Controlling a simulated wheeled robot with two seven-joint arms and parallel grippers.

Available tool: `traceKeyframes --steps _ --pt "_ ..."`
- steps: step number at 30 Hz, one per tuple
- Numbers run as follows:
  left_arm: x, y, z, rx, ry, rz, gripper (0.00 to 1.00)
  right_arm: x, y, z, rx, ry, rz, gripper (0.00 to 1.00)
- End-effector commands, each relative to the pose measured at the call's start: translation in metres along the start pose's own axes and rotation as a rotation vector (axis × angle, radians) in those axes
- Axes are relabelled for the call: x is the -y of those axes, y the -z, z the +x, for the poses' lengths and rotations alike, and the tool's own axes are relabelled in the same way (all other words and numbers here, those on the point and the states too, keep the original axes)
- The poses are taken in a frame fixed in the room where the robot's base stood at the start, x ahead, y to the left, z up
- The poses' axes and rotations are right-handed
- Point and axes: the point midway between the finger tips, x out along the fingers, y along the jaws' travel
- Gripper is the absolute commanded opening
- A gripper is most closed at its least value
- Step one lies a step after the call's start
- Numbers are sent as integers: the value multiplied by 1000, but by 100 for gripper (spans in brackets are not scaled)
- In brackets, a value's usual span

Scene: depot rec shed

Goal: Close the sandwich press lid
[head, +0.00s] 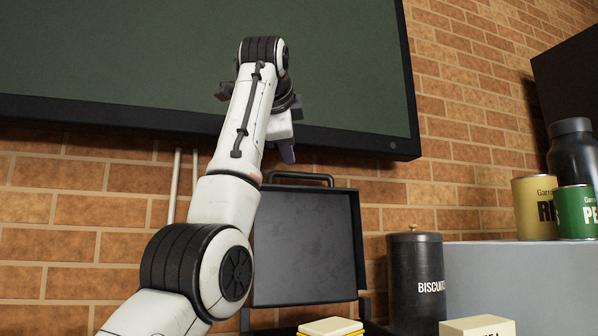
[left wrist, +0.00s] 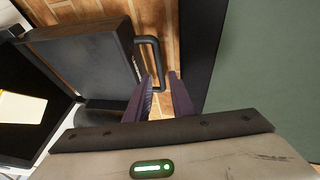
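The sandwich press lid (head: 305,245) stands open and upright against the brick wall, its inner plate facing me. Its black bar handle (head: 300,176) runs along the top edge. In the left wrist view the lid (left wrist: 85,60) is at the upper left, with the handle (left wrist: 150,42) looping out from it. My left gripper (head: 287,153) hangs just above the handle in the head view. In the left wrist view its two fingers (left wrist: 161,80) are apart, with the handle's near end seen in or behind the gap; I cannot tell if they touch. My right gripper is out of view.
A pale slab with a yellow layer (head: 331,326) is at the press base; it also shows in the left wrist view (left wrist: 22,107). A dark biscuit canister (head: 415,275) stands right of the press. Cans (head: 535,205) and a dark bottle (head: 572,150) are farther right. A dark-framed green board (head: 340,80) hangs above.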

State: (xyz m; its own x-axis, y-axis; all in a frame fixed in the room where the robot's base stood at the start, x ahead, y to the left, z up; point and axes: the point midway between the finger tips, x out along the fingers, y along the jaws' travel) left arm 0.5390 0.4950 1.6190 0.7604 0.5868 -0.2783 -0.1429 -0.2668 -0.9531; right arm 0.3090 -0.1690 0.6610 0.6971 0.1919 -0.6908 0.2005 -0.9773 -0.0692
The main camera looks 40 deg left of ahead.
Motion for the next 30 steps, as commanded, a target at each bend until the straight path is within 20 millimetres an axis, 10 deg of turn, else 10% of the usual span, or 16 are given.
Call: traceKeyframes --steps 15,28,30 --pt "0 2 86 1 -5 3 22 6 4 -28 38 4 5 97" --pt "-2 2 98 -1 -2 2 22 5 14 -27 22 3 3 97" --pt "-2 2 98 -1 -2 2 10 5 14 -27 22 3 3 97"
